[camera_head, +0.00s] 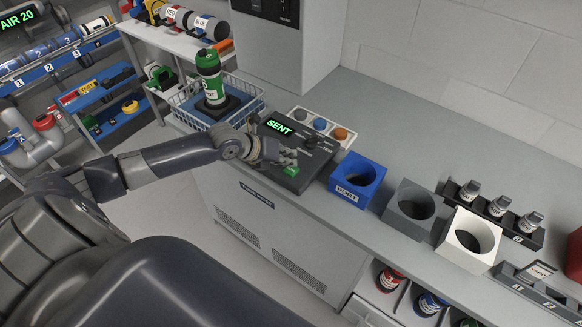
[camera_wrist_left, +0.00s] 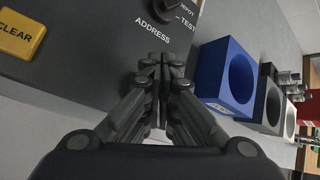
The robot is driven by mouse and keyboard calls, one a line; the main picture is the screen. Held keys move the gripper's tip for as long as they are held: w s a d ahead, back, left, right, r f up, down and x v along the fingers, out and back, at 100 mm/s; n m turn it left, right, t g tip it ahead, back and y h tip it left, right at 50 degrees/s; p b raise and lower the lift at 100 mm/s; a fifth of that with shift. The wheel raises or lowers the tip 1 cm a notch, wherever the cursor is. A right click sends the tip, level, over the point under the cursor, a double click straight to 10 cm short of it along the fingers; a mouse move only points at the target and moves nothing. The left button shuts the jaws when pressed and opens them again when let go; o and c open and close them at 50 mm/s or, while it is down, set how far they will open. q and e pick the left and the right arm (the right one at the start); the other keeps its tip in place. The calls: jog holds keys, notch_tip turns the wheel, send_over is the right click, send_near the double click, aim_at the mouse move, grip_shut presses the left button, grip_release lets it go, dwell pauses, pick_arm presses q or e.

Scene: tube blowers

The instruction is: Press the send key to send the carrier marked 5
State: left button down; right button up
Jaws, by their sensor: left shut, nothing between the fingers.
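A dark control console (camera_head: 314,162) stands on the counter, and its display (camera_head: 279,126) reads SENT in green. A green key (camera_head: 291,171) shows at its front. In the left wrist view the console face (camera_wrist_left: 90,65) has a yellow CLEAR key (camera_wrist_left: 20,34) and a black ADDRESS knob (camera_wrist_left: 172,12). My left gripper (camera_head: 288,158) is shut and empty over the console, close to the green key; I cannot tell whether it touches. My right gripper is out of view.
Blue (camera_head: 358,180), grey (camera_head: 408,209) and white (camera_head: 469,242) round-holed blocks stand right of the console. Small canisters (camera_head: 500,205) sit in a rack behind them. A white tray with coloured round pieces (camera_head: 320,124) lies behind the console. The rear counter is clear.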

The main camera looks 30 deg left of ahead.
aim_at(288, 168)
pick_arm(q)
jog(key=shift+r+p, duration=1.9)
jog(key=shift+r, duration=0.65)
jog(key=shift+f, duration=0.1)
